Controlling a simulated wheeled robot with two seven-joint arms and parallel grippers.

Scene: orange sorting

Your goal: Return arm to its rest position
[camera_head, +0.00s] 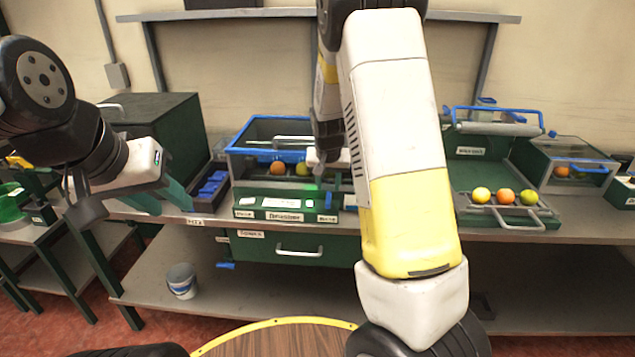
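My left gripper (122,204) hangs at the left, in front of the table's left end. Its fingers look spread apart with nothing visible between them. My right arm (400,140) fills the middle of the view, rising and bending back down at the top. Its wrist end (328,145) is over the front of the blue-rimmed clear bin (262,127). The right gripper's fingers are hidden, so I cannot tell their state. An orange (278,168) and a greener fruit (302,169) show at the bin's front.
A green tray (540,212) at right holds a yellow (481,195), an orange (505,196) and a green fruit (529,198). A clear-lidded box (575,150) stands beyond it. A dark green cabinet (160,118) stands behind my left gripper. A bucket (182,281) sits on the lower shelf.

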